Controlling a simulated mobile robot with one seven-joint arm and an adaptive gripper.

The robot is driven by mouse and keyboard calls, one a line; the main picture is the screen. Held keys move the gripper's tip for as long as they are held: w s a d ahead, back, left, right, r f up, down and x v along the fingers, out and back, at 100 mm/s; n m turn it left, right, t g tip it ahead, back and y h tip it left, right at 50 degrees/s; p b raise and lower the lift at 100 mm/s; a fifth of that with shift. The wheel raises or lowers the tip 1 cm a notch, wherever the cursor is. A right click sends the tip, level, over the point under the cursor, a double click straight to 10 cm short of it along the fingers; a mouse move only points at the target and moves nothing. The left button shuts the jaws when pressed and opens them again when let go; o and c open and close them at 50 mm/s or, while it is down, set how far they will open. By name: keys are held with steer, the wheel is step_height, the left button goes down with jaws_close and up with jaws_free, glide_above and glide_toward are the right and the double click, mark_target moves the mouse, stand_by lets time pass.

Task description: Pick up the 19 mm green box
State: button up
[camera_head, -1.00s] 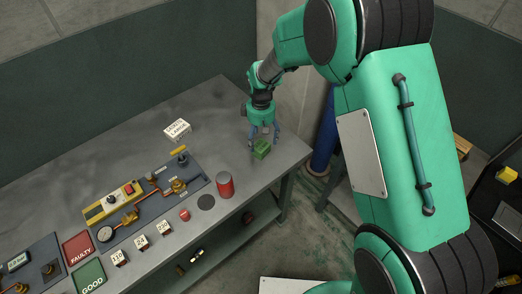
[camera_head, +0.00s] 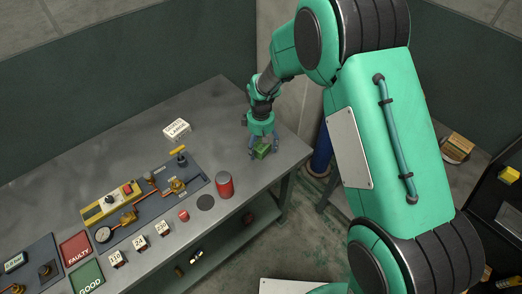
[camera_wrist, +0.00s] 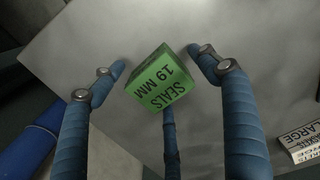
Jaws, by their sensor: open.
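The green box (camera_head: 263,151) stands on the grey bench near its right end. In the wrist view the green box (camera_wrist: 162,80) shows the print "SEALS 19 MM" on its face. My gripper (camera_head: 263,150) is lowered over the box in the head view. In the wrist view my gripper (camera_wrist: 158,62) is open, with blue fingers on the left and right of the box and a third finger below it. Gaps show between the left and right fingertips and the box. Whether the third finger touches the box I cannot tell.
A white labelled box (camera_head: 176,128) lies left of the green box; it also shows in the wrist view (camera_wrist: 302,140). A red can (camera_head: 225,186) stands near the bench's front edge. A panel with brass valves (camera_head: 160,190) lies further left. The bench (camera_head: 215,105) behind is clear.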

mark_target(261, 147)
steer(key=shift+f, duration=0.4)
steer(key=c, duration=1.3)
steer(key=shift+r, duration=0.15)
steer(key=shift+r, duration=0.55)
steer(key=shift+s+d+r+p, duration=0.1)
steer(key=shift+s+r+p, duration=0.15)
steer(key=shift+r, duration=0.35)
steer(key=shift+s+d+r+p, duration=0.15)
steer(key=shift+r+p, duration=0.1)
steer(key=shift+r, duration=0.35)
steer(key=s+d, duration=0.2)
steer(key=s, duration=0.5)
steer(key=s+d+r+p, duration=0.1)
steer(key=s+d, duration=0.2)
steer(key=s, duration=0.4)
steer(key=shift+d+r+p, duration=0.15)
steer(key=shift+d+p, duration=0.1)
steer(key=shift+p, duration=0.05)
